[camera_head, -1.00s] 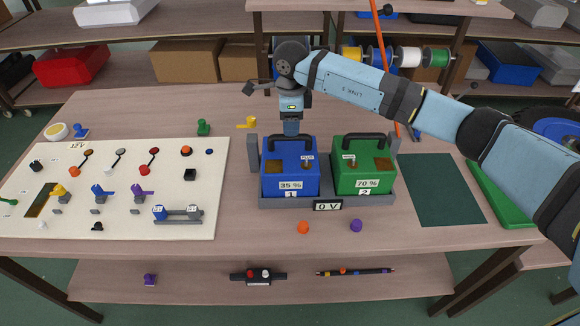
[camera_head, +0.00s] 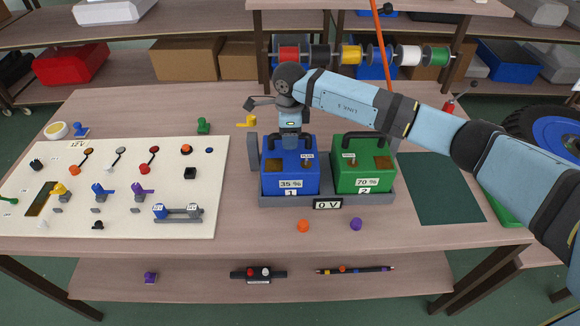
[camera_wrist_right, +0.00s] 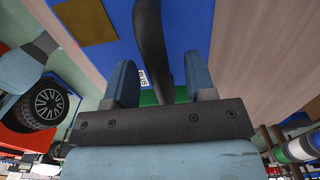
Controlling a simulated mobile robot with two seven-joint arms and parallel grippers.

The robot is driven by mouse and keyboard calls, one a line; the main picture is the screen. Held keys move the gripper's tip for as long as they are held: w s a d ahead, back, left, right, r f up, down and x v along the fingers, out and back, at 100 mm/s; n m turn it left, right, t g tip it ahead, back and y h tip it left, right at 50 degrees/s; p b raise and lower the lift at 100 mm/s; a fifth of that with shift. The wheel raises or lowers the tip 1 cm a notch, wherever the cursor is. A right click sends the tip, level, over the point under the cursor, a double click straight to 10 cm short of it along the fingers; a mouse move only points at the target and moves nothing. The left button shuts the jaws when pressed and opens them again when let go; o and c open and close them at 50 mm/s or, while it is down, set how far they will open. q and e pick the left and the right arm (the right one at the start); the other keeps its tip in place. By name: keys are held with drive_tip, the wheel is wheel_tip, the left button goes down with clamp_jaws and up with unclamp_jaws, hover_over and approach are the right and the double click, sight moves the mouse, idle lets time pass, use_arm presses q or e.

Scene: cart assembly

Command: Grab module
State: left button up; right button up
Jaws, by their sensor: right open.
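The blue module (camera_head: 290,170), marked 35 % and 1, sits in the left slot of a grey holder (camera_head: 378,201). The green module (camera_head: 363,170), marked 70 % and 2, sits in the right slot. My right gripper (camera_head: 291,141) points down at the top of the blue module. In the right wrist view, the open right gripper (camera_wrist_right: 157,85) has one finger on each side of the module's black handle (camera_wrist_right: 152,45). Whether the fingers touch the handle cannot be told. The arm hides part of the blue handle in the head view. My left gripper is not in view.
A white panel (camera_head: 120,220) with switches and levers lies on the left of the table. An orange knob (camera_head: 303,226) and a purple knob (camera_head: 356,224) lie in front of the holder. A dark green mat (camera_head: 440,190) is at the right.

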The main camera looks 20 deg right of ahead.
idle(0.3)
clamp_jaws()
idle(1.2)
drive_tip(key=shift+w+r, duration=0.1)
drive_tip(key=shift+w, duration=0.05)
